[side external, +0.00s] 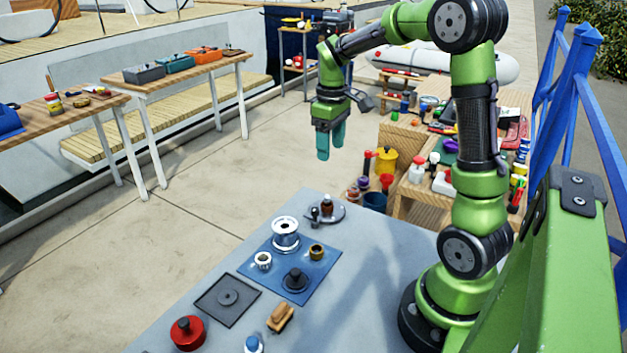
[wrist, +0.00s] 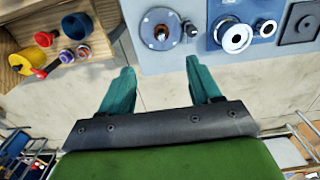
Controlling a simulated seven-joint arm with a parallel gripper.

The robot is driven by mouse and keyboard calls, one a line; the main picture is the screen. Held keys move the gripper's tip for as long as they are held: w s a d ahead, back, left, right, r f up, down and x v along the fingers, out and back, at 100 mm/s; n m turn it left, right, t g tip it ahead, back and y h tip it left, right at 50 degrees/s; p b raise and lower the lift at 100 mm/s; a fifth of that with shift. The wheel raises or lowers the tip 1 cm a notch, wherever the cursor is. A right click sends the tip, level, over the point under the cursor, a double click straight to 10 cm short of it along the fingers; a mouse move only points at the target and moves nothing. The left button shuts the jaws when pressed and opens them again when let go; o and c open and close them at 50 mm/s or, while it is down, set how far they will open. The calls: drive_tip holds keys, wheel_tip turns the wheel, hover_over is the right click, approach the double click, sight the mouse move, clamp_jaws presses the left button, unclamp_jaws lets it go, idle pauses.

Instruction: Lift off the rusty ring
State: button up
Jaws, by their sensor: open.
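A small brownish ring (side external: 317,251), which looks like the rusty ring, sits on a blue mat (side external: 326,271) on the grey worktop. It is right of a silver flanged drum (side external: 285,236) and behind a black knobbed disc (side external: 295,280). A small white cup-like part (side external: 263,261) is on the mat's left side. In the wrist view the drum (wrist: 236,37) and white part (wrist: 265,28) show near the top; I cannot make out the ring clearly there. My gripper (side external: 329,150) is open and empty, high above the floor beyond the worktop's far edge. Its teal fingers (wrist: 162,85) are spread apart.
A round grey plate (side external: 336,218) with a brown bottle (side external: 327,206) stands behind the mat. A dark square plate (side external: 228,297), a red pot (side external: 187,333) and a wood-toned brush (side external: 280,317) are nearer. A cluttered wooden bench (side external: 402,140) is at right.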

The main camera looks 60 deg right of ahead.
wheel_tip(320, 180, down, 16)
drive_tip(key=shift+a+f, duration=0.1)
drive_tip(key=shift+f, duration=0.05)
idle(0.4)
drive_tip(key=c, duration=1.1)
wheel_tip(320, 180, up, 10)
drive_tip(key=shift+r, duration=0.1)
drive_tip(key=shift+c, duration=0.2)
wheel_tip(320, 180, up, 5)
hover_over(329, 196)
idle(0.8)
